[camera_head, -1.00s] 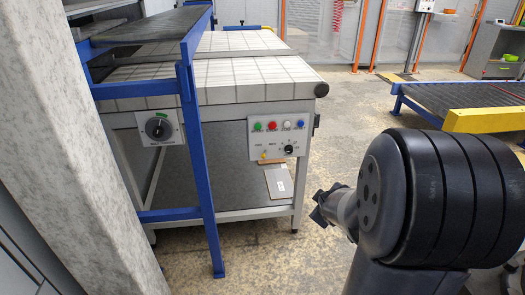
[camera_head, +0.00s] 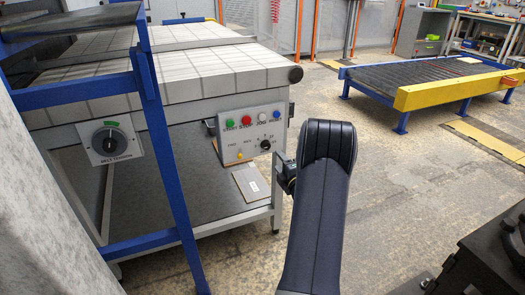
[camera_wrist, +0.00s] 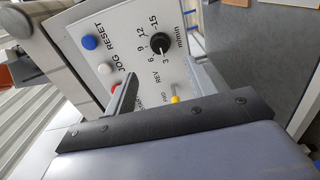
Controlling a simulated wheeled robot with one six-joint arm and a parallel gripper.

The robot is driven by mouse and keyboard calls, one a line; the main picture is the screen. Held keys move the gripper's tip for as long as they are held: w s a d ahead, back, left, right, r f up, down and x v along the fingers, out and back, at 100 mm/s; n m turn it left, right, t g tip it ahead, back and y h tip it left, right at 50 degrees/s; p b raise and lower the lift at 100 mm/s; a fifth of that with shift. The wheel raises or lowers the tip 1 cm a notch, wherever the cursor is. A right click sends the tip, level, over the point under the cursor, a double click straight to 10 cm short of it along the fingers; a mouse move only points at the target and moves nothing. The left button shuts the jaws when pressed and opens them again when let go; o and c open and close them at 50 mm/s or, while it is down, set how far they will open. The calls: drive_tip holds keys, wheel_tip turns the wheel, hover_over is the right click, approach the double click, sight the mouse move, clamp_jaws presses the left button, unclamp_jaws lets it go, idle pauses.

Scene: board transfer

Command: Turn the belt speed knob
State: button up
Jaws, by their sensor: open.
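The belt speed knob (camera_head: 265,144) is a small black dial at the lower right of the white control panel (camera_head: 250,126) on the table's end. In the wrist view the knob (camera_wrist: 159,46) shows clear of my gripper, with numbers from 3 to 15 and "m/min" around it. Its white mark seems to be near 3. My gripper (camera_head: 287,178) is close to the panel's lower right, partly hidden by my arm. In the wrist view my gripper (camera_wrist: 165,84) is open and empty, with the panel beyond its fingers. I see no contact with the knob.
Green, red, white and blue (camera_wrist: 89,42) buttons line the panel. A yellow-tipped switch (camera_wrist: 174,98) is beside the knob. A larger dial (camera_head: 109,140) is on a separate plate at left, near a blue post (camera_head: 165,150). A yellow-edged roller conveyor (camera_head: 430,80) stands at right.

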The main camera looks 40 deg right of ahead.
sight(268, 147)
drive_tip(key=b+x, duration=0.1)
drive_tip(key=x, duration=0.8)
drive_tip(key=shift+w+d, duration=0.1)
drive_tip(key=shift+w, duration=0.15)
drive_tip(key=shift+c, duration=0.2)
drive_tip(key=c, duration=0.9)
